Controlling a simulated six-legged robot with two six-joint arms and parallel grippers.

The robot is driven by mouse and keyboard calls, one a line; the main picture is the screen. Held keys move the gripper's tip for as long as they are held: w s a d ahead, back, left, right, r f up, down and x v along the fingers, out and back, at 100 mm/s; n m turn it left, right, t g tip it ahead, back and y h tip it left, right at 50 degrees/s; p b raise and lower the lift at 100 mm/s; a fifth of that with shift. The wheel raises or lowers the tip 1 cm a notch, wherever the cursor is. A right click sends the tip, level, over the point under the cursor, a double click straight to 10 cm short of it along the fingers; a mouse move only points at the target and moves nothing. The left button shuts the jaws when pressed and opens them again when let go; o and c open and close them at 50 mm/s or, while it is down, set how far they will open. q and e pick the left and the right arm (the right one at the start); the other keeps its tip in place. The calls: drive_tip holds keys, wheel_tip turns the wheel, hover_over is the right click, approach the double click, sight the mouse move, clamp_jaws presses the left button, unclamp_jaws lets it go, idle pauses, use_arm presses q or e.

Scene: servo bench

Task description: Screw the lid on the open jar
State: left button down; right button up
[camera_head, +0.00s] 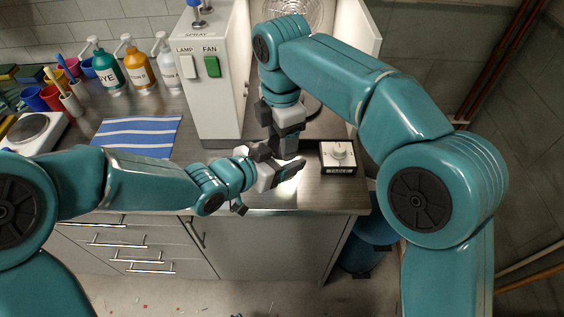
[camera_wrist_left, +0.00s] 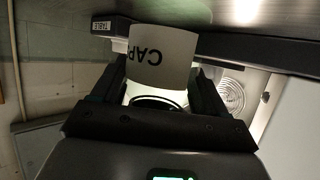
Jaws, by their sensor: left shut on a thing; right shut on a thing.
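A white jar (camera_wrist_left: 162,55) with dark letters reading "CAP" upside down stands between the dark fingers of my left gripper (camera_wrist_left: 155,90) in the left wrist view. In the head view my left gripper (camera_head: 276,172) reaches in from the left, low over the bench, and is shut on the jar, which the grippers mostly hide there. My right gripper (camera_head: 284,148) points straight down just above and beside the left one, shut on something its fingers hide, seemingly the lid. I cannot tell whether lid and jar touch.
A dark box with a knob, marked TABLE (camera_head: 338,157), stands close right of the grippers. A white cabinet with LAMP and FAN switches (camera_head: 212,67) stands behind left. A striped blue cloth (camera_head: 137,136) and several pump bottles (camera_head: 138,68) are further left. The bench's front edge is near.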

drive_tip(key=m, duration=0.2)
drive_tip(key=shift+m, duration=0.3)
drive_tip(key=o, duration=1.2)
drive_tip(key=shift+c, duration=0.2)
